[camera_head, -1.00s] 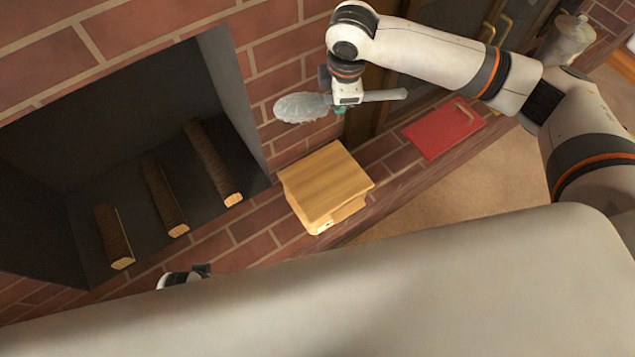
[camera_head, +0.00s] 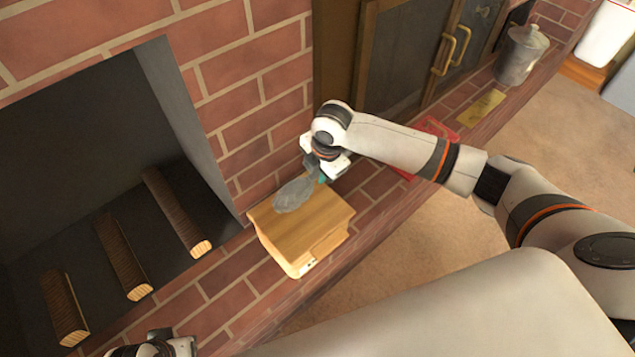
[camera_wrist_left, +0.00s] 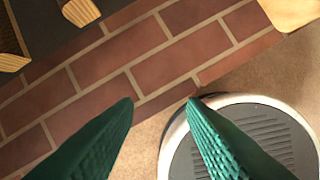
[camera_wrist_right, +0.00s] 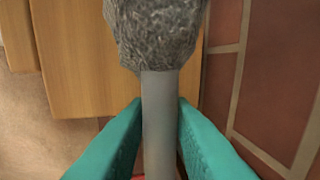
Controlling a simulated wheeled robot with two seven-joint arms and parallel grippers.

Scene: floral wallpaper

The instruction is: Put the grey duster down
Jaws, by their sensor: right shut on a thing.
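The grey duster (camera_head: 294,194) has a fluffy grey head and a light grey handle. My right gripper (camera_head: 322,177) is shut on its handle. In the right wrist view the teal fingers of my right gripper (camera_wrist_right: 160,125) clasp the handle from both sides, and the duster's head (camera_wrist_right: 155,32) lies over a wooden box. In the head view the head overlaps the top of the wooden box (camera_head: 318,215); I cannot tell whether it touches. My left gripper shows in the left wrist view (camera_wrist_left: 162,105) with its teal fingers apart and nothing between them, above the brick ledge.
The brick ledge (camera_head: 225,280) runs along the wall. A fireplace recess with several logs (camera_head: 122,258) is at the left. A red item (camera_head: 438,128), a yellow item (camera_head: 481,107) and a grey lidded canister (camera_head: 521,55) stand or lie further right. Carpet lies in front.

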